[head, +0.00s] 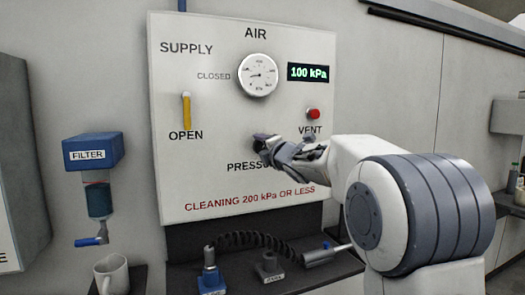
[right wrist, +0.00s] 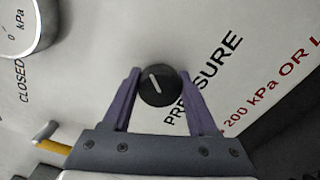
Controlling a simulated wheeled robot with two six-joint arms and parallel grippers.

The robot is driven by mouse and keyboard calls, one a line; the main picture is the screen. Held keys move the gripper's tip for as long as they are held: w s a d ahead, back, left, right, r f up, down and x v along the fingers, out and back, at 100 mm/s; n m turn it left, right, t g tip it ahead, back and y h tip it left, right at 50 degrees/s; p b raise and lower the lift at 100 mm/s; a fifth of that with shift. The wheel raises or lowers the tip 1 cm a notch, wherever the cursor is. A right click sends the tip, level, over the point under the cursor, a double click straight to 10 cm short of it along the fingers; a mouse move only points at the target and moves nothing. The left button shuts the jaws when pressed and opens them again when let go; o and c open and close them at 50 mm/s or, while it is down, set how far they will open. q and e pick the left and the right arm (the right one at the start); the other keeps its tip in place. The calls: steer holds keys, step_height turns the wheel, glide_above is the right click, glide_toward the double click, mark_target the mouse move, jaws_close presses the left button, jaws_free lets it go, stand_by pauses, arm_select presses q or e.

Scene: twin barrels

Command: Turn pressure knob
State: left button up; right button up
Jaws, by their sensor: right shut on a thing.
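The pressure knob (head: 259,141) is a small black round knob low on the white AIR panel (head: 205,195), above the partly covered word PRESSURE. In the right wrist view the knob (right wrist: 159,85) shows a white pointer line that tilts up and to the left. My right gripper (head: 266,146) is shut on the knob, with one purple finger on each side of it in the right wrist view (right wrist: 160,91). The digital display (head: 310,73) reads 100 kPa. The round gauge (head: 257,75) sits left of it. My left gripper is not in view.
The yellow supply lever (head: 186,108) stands upright above OPEN. A red vent button (head: 313,114) is right of the knob. A blue filter (head: 93,150) hangs at the left above a white mug (head: 112,275). A black coiled hose (head: 250,239) lies below the panel.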

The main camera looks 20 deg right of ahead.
steer(key=shift+a, duration=0.1)
steer(key=o, duration=1.4)
steer(key=shift+c, duration=0.2)
steer(key=s, duration=1)
steer(key=shift+s+d+b, duration=0.2)
steer(key=shift+b, duration=0.25)
steer(key=shift+f, duration=0.1)
